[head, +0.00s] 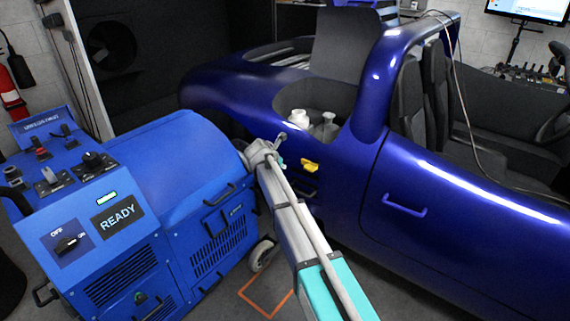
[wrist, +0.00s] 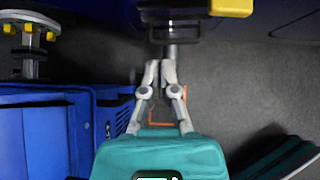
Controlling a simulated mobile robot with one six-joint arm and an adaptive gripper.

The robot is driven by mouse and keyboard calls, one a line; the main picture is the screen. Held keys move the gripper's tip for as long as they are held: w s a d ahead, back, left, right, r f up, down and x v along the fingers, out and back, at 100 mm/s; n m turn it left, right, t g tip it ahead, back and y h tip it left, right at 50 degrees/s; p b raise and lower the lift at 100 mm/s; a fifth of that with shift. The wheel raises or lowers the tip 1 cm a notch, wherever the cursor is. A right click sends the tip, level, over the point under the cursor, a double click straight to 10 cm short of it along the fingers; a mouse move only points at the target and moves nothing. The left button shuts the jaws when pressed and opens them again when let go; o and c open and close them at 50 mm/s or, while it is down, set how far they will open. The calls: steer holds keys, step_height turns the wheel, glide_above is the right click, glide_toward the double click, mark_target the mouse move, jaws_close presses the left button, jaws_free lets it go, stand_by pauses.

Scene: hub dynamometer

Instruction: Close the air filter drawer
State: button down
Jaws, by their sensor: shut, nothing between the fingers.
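A blue machine (head: 175,165) stands at the left. Its side has a dark handle (head: 218,197), a small label and a slotted panel (head: 218,251); I take this part for the air filter drawer, but cannot read the label or tell how far it stands out. The machine's blue side also shows at the left of the wrist view (wrist: 45,142). My gripper (wrist: 161,66) is shut and empty in the wrist view, to the right of the machine and apart from it. In the head view my arm reaches up between machine and car, and its fingertips are not clear.
A dark blue car (head: 430,220) stands close on the right, with a yellow part (head: 310,166) on its side. A dark fitting with a metal shaft (wrist: 172,45) lies just beyond my fingertips. A caster (head: 263,254) and an orange floor outline (head: 268,299) are below.

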steer(key=shift+s+a+r, duration=0.15)
steer(key=shift+s+r, duration=0.15)
steer(key=s+d+f+m+g+y, duration=0.1)
steer(key=s+d+f+m+g, duration=0.1)
steer(key=s+d+m, duration=0.65)
steer(key=s+d+f+m+g+y, duration=0.1)
steer(key=s+d+f+m+g, duration=0.15)
steer(key=s+d+m, duration=0.55)
steer(key=s+d+m+g+y, duration=0.1)
steer(key=s+d+m+g, duration=0.15)
steer(key=s+m, duration=0.55)
steer(key=s+d+m+g+y, duration=0.1)
steer(key=s+d+m+y, duration=0.3)
steer(key=s, duration=0.7)
step_height(320, 180, up, 29)
steer(key=a+m+h+p, duration=0.1)
steer(key=h+p, duration=0.1)
steer(key=p, duration=2.8)
steer(key=shift+a+r+p, duration=0.2)
steer(key=shift+a+p, duration=0.05)
steer(key=shift+p, duration=0.05)
